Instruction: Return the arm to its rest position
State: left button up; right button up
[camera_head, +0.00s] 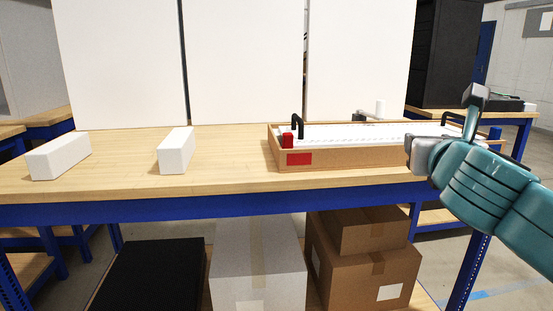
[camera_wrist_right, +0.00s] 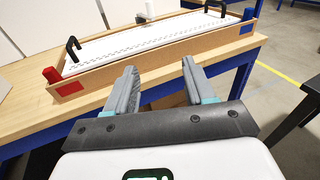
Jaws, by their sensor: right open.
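My right arm comes in from the right in the head view, and its gripper (camera_head: 420,152) is in front of the right part of a wooden tray. In the right wrist view the gripper (camera_wrist_right: 160,85) is open, its two grey fingers apart with nothing between them. The fingers point toward the tray's near side; the gap to the tray cannot be judged exactly. My left gripper is in neither view.
The wooden tray (camera_head: 350,160) on the workbench (camera_head: 230,184) holds a white panel (camera_head: 345,134) with black handles (camera_head: 297,124). Two white blocks (camera_head: 60,156) (camera_head: 177,150) stand to the left. Cardboard boxes (camera_head: 365,270) sit below. The bench between blocks and tray is clear.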

jog(key=w+d+f+n+g+p, duration=0.1)
jog(key=w+f+n+g+p, duration=0.3)
jog(key=w+f+p, duration=0.55)
jog(key=s+a+f+n+g+y+p, duration=0.1)
jog(key=s+f+n+g+p, duration=0.1)
jog(key=s+f+n+p, duration=0.45)
jog(key=s+f+n+g+p, duration=0.3)
jog(key=f+p, duration=0.5)
jog(key=f, duration=0.3)
pick_arm(q)
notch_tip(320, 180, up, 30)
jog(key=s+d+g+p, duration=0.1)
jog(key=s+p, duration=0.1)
jog(key=p, duration=0.3)
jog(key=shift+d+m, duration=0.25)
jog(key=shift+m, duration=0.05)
pick_arm(e)
jog(key=s+a+f+n+g+y, duration=0.2)
jog(key=s+a+f+n, duration=0.1)
jog(key=s+n, duration=0.4)
jog(key=s+a+f+n+g+y, duration=0.2)
jog(key=s+a+f+n, duration=0.2)
jog(key=s, duration=0.7)
jog(key=s+a+f+n+g+y, duration=0.3)
jog(key=s+a+n, duration=0.3)
jog(key=s+n, duration=0.4)
jog(key=shift+a+f+n, duration=0.3)
jog(key=shift+f+n, duration=0.2)
jog(key=shift+n, duration=0.35)
